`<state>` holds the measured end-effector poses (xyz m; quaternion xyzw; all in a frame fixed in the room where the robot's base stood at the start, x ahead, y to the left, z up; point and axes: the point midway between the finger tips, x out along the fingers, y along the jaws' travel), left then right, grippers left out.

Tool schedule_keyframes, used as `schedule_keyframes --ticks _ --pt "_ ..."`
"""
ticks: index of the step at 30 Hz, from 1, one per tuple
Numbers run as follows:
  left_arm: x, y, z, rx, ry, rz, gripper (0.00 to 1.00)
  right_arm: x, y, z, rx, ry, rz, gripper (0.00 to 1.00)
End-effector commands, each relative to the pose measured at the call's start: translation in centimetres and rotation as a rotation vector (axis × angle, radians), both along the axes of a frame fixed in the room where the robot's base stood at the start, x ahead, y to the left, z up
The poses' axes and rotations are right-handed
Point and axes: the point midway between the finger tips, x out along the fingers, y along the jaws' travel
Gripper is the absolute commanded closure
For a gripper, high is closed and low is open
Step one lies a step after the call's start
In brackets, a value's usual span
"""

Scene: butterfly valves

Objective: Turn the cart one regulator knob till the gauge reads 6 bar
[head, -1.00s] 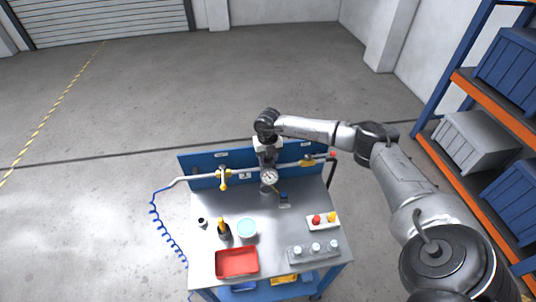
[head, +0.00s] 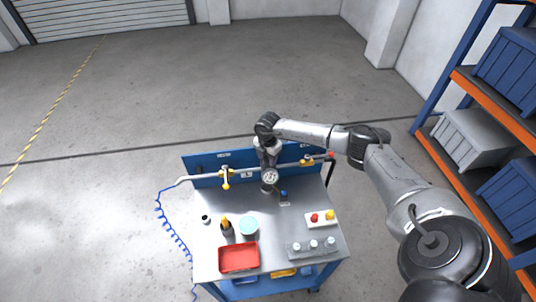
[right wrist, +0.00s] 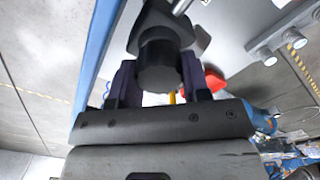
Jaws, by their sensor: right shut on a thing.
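The cart (head: 210,210) stands in front of me with a pipe line along its blue back panel. The round white gauge (head: 270,176) faces up toward me at the middle of the line; its needle is too small to read. My right gripper (head: 267,156) is at the regulator just behind the gauge. In the right wrist view my right gripper (right wrist: 158,82) has its two dark fingers on either side of the black regulator knob (right wrist: 158,62) and is shut on it. In the head view the fingers and knob are mostly hidden by the wrist. My left gripper is not in view.
The cart top holds a red tray (head: 239,269), a light-blue round container (head: 249,222) and a small block with red and yellow buttons (head: 321,219). Shelving (head: 455,75) stands at the right.

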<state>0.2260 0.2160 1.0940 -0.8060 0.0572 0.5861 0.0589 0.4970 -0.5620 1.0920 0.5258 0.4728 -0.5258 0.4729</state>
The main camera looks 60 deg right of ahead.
Motion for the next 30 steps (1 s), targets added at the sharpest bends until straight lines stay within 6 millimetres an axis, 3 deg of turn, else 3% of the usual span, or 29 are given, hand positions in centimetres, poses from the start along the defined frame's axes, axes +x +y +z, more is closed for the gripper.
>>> schedule_keyframes --ticks 15,30 --pt "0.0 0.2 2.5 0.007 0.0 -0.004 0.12 0.1 0.0 0.3 0.002 0.0 -0.316 0.8" --pt "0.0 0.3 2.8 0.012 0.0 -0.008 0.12 0.2 0.0 0.2 0.001 -0.001 -0.377 0.8"
